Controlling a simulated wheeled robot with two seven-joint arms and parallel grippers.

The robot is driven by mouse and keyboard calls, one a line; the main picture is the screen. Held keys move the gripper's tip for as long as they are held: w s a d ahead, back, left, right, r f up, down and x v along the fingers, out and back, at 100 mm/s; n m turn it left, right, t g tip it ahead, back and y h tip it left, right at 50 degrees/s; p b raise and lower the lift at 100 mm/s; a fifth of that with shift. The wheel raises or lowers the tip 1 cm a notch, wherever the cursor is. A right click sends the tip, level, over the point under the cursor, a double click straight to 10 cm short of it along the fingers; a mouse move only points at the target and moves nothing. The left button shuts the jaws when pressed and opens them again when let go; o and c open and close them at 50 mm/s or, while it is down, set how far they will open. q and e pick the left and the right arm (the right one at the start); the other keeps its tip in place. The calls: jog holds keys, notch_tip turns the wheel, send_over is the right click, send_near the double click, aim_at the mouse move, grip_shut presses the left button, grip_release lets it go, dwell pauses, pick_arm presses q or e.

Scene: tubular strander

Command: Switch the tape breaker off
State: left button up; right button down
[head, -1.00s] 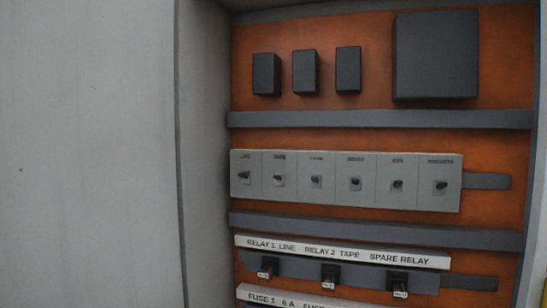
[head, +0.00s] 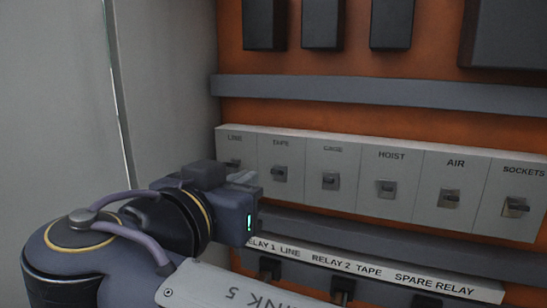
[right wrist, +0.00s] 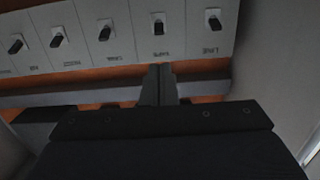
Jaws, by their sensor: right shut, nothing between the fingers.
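The tape breaker (head: 280,158) is the second from the left in a grey row, under the label TAPE. Its small dark lever (head: 280,174) sticks out; I cannot tell its switch position. The right wrist view shows the row upside down, with the tape breaker (right wrist: 158,32) above the fingertips in the picture. My right gripper (head: 243,178) is shut and empty, in front of the row's left end, partly covering the line breaker (head: 234,146). In the right wrist view its fingertips (right wrist: 160,70) line up with the tape column; contact is unclear. My left gripper is out of view.
The cage (head: 330,180), hoist (head: 387,188), air (head: 450,197) and sockets (head: 518,206) breakers continue to the right. A grey duct (head: 380,91) runs above the row. Relays sit below the relay label strip (head: 400,274). The cabinet's side wall (head: 165,80) is close on the left.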

jog(key=p, duration=0.4)
send_near(281, 159)
jog(key=x, duration=0.4)
jog(key=shift+w+d+r, duration=0.2)
jog(key=shift+w, duration=0.1)
jog(key=shift+w+d+f, duration=0.25)
jog(key=shift+w, duration=0.4)
